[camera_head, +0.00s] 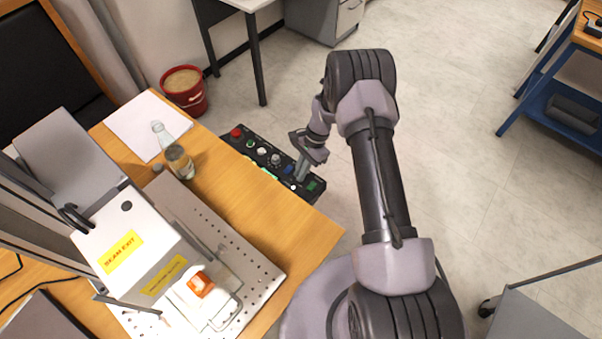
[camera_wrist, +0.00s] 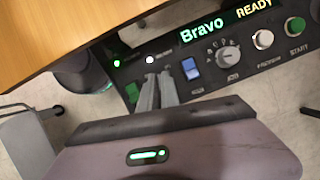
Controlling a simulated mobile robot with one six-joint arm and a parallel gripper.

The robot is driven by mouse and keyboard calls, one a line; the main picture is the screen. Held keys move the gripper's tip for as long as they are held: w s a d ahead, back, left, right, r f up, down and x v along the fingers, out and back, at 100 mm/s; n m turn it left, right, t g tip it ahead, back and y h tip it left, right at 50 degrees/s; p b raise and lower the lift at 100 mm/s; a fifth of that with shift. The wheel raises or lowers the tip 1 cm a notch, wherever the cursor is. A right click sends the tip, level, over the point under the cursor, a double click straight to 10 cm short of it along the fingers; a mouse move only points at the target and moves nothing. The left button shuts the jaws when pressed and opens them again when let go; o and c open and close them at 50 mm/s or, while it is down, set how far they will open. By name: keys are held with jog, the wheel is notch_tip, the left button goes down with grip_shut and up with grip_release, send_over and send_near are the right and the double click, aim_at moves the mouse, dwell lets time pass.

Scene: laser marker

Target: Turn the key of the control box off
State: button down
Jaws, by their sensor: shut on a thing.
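The control box (camera_head: 268,172) is a black panel along the table's edge. In the wrist view the control box (camera_wrist: 207,88) shows a display with "Bravo" and "READY" in lit letters. My gripper (camera_head: 300,177) reaches down to its right part in the head view. In the wrist view my gripper (camera_wrist: 158,77) has its two grey fingers close together at the panel, between a blue switch (camera_wrist: 190,68) and a green part (camera_wrist: 132,92). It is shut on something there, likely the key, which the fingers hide. The key's angle cannot be seen.
A knob (camera_wrist: 229,55), a white button (camera_wrist: 263,39) and a START button (camera_wrist: 295,25) sit along the panel. A red button (camera_head: 236,132) is at its far end. The wooden table (camera_head: 310,232) holds a bottle (camera_head: 179,161) and the marking machine (camera_head: 130,225). Open floor lies right.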

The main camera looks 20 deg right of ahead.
jog(key=n+b, duration=0.1)
jog(key=n, duration=0.1)
jog(key=n+g+h+b, duration=0.1)
jog(key=n, duration=0.2)
jog(key=shift+w+a+n+g, duration=0.1)
jog(key=shift+n+g, duration=0.2)
jog(key=n+g+h, duration=0.1)
jog(key=n+h, duration=0.1)
jog(key=n, duration=0.3)
jog(key=shift+a+b, duration=0.1)
jog(key=shift+b, duration=0.2)
jog(key=shift+n+h, duration=0.3)
jog(key=shift+n, duration=0.1)
jog(key=c, duration=1.6)
grip_release()
jog(key=p+v, duration=0.5)
jog(key=v, duration=1.2)
jog(key=shift+r, duration=0.25)
